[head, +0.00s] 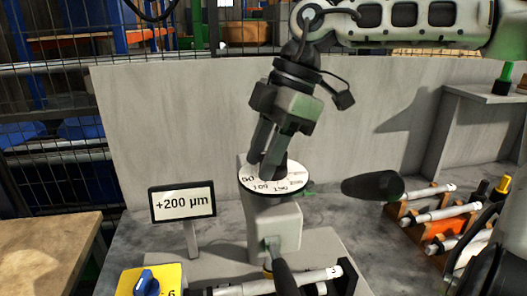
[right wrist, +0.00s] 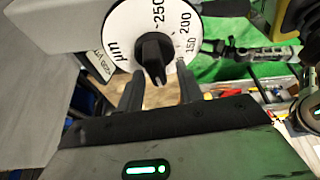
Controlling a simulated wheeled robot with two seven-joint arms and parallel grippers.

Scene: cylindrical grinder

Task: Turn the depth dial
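The depth dial is a white disc with black numbers (head: 262,183) on top of a grey post (head: 275,228). In the right wrist view, the dial face (right wrist: 118,32) shows 150, 200, 250 and µm around a black knob (right wrist: 153,52). My right gripper (head: 263,168) points down at the dial from above. In the right wrist view its fingers (right wrist: 160,78) are apart, one on each side of the knob, with visible gaps; contact is not clear. A display (head: 182,203) left of the dial reads +200 µm. My left gripper is not in view.
A grey panel (head: 160,125) stands behind the dial. A dark rounded handle (head: 372,187) is close on the right, with a rack of shafts (head: 430,215) beyond. A yellow box with a blue knob (head: 148,282) and another shaft (head: 275,285) are in front.

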